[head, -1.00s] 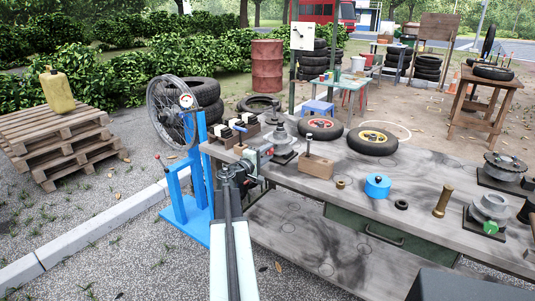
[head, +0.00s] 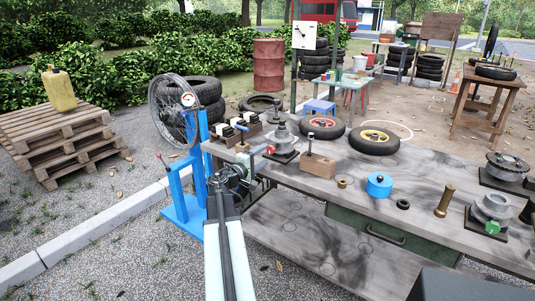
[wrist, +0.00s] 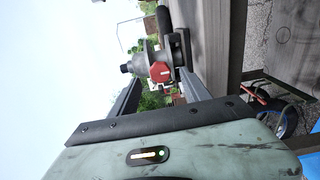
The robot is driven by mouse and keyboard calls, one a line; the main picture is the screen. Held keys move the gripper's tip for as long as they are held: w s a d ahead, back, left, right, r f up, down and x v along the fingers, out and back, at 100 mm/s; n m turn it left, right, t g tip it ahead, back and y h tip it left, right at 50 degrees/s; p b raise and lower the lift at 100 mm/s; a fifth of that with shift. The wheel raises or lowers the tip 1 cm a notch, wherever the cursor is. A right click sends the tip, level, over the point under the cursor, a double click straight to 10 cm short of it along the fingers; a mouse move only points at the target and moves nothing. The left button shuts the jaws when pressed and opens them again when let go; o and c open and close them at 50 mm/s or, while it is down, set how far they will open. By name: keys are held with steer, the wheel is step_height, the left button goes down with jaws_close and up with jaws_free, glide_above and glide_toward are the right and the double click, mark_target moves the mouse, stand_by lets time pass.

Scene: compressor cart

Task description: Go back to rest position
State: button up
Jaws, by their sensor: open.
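My gripper (head: 256,168) is at the left end of the workbench (head: 340,185), its jaws open and nothing between them in contact. A grey metal fitting with a red knob (head: 270,150) stands on a dark base just beyond the fingertips. In the wrist view the two dark fingers (wrist: 160,92) are spread apart, and the red knob (wrist: 161,72) and its grey body show beyond and between them. A gap to the knob seems to be there, but its size is hard to tell.
A blue stand (head: 188,190) with a wheel is close left of my arm. A wooden block (head: 318,167), a blue disc (head: 379,185) and a brass cylinder (head: 444,201) stand on the bench to the right. Gravel at the front left is clear.

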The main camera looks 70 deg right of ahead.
steer(key=shift+v, duration=1.75)
